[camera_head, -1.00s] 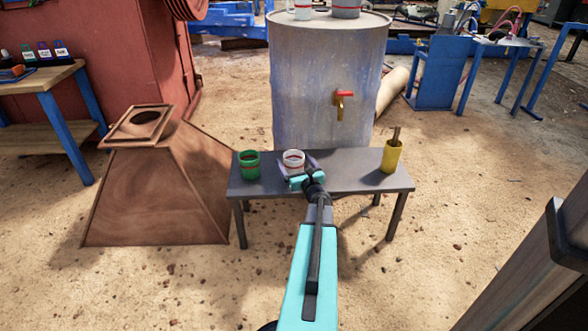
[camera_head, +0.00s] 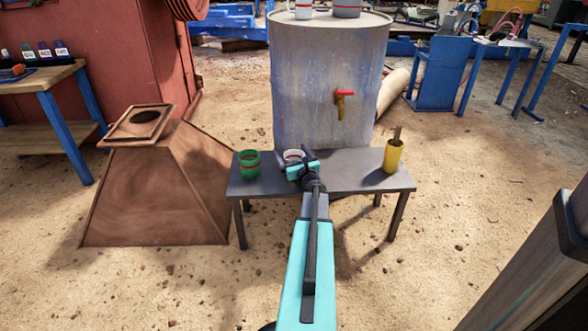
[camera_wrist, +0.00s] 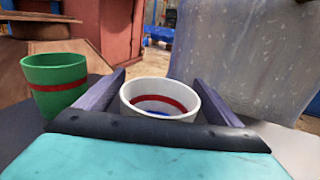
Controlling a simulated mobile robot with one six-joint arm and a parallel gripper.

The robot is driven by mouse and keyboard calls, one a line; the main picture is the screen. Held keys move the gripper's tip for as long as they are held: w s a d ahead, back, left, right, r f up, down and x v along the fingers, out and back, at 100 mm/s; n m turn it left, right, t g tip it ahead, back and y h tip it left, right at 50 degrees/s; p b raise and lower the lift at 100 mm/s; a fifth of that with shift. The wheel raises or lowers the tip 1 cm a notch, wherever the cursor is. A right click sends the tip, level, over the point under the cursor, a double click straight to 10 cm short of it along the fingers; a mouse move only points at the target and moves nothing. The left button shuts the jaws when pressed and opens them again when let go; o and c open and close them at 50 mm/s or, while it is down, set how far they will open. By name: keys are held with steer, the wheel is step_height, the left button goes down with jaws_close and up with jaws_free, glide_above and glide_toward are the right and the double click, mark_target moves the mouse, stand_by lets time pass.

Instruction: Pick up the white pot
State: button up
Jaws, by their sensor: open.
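The white pot (camera_wrist: 158,91) has a red band inside and shows between the two fingers of my gripper (camera_wrist: 155,85) in the wrist view. The fingers are open, one on each side of the pot; I cannot tell whether either touches it. In the head view the white pot (camera_head: 292,154) stands on the small grey table (camera_head: 345,184), with its lower part hidden behind my gripper (camera_head: 298,161).
A green pot (camera_head: 249,164) with a red band stands left of the white pot. A yellow cup (camera_head: 392,157) with sticks stands at the table's right end. A large metal drum (camera_head: 310,80) with a red-handled tap rises behind the table.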

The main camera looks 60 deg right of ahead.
stand_by(0.4)
steer(key=c, duration=1.3)
steer(key=shift+r, duration=0.2)
steer(key=shift+r+p, duration=0.4)
steer(key=shift+r, duration=0.2)
step_height(320, 180, up, 2)
steer(key=shift+r+p, duration=0.1)
steer(key=shift+p, duration=0.45)
steer(key=v, duration=0.5)
steer(key=r+p+v, duration=0.1)
steer(key=v, duration=0.4)
steer(key=p+v, duration=0.1)
steer(key=v, duration=0.5)
steer(key=shift+a+r, duration=0.1)
steer(key=shift+r, duration=0.05)
steer(key=shift+w, duration=0.1)
